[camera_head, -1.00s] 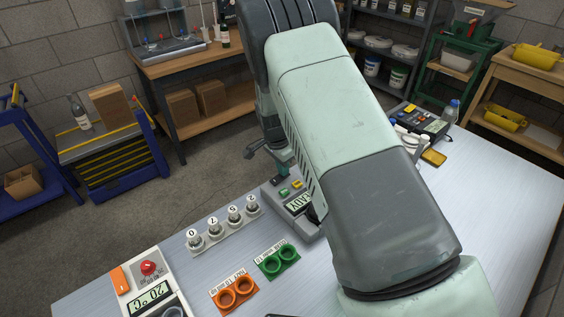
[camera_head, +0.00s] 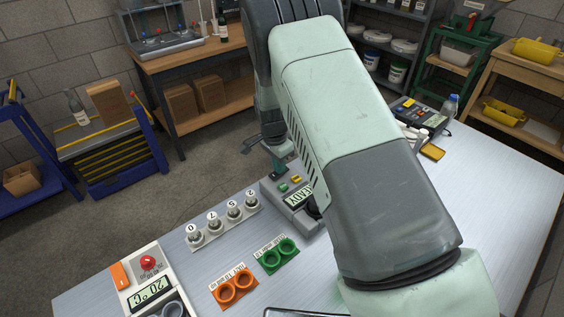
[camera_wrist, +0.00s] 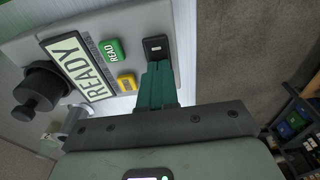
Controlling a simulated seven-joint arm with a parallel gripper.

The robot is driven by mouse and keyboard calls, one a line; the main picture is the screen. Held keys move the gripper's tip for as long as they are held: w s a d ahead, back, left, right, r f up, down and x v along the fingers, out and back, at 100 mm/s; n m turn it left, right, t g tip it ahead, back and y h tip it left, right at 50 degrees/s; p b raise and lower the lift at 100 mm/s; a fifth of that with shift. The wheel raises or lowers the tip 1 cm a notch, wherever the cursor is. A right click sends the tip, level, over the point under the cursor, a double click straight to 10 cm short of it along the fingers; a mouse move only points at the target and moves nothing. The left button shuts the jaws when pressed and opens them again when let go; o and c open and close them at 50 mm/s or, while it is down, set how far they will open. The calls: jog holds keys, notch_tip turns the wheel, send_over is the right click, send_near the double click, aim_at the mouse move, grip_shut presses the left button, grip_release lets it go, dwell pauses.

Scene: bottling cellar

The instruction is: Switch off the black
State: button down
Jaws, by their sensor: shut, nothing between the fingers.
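A grey instrument with a READY display (camera_head: 298,197) stands on the table, partly hidden by my arm in the head view. In the wrist view its display (camera_wrist: 78,67) shows close up, with a green READ button (camera_wrist: 112,50), a yellow button (camera_wrist: 126,82) and a black switch (camera_wrist: 155,44) with a small white mark. My gripper (camera_wrist: 157,66) has its green fingers closed together, empty, with the tips right by the lower edge of the black switch. Whether they touch is unclear. In the head view the gripper (camera_head: 279,165) is over the far end of the instrument.
A black knob (camera_wrist: 42,88) sits on the instrument. To its left in the head view are a rack of numbered bottles (camera_head: 225,229), green rings (camera_head: 279,257), orange rings (camera_head: 236,290) and a 20 °C device with a red knob (camera_head: 148,263). Another instrument (camera_head: 422,117) stands behind my arm.

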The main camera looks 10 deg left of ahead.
jog(key=shift+a+r, duration=0.1)
jog(key=shift+r, duration=0.1)
notch_tip(320, 180, up, 14)
jog(key=s+a, duration=0.1)
jog(key=shift+s+a+f, duration=0.15)
jog(key=shift+s+a, duration=0.1)
jog(key=shift+s, duration=0.05)
dwell(0.5)
jog(key=shift+w+d, duration=0.3)
jog(key=shift+d, duration=0.3)
send_near(273, 176)
jog(key=w+d+f, duration=0.1)
jog(key=f, duration=0.1)
jog(key=w+d+f, duration=0.1)
jog(key=f, duration=0.1)
jog(key=w+d+f, duration=0.1)
jog(key=f, duration=0.1)
jog(key=shift+d+f, duration=0.1)
jog(key=shift+d, duration=0.15)
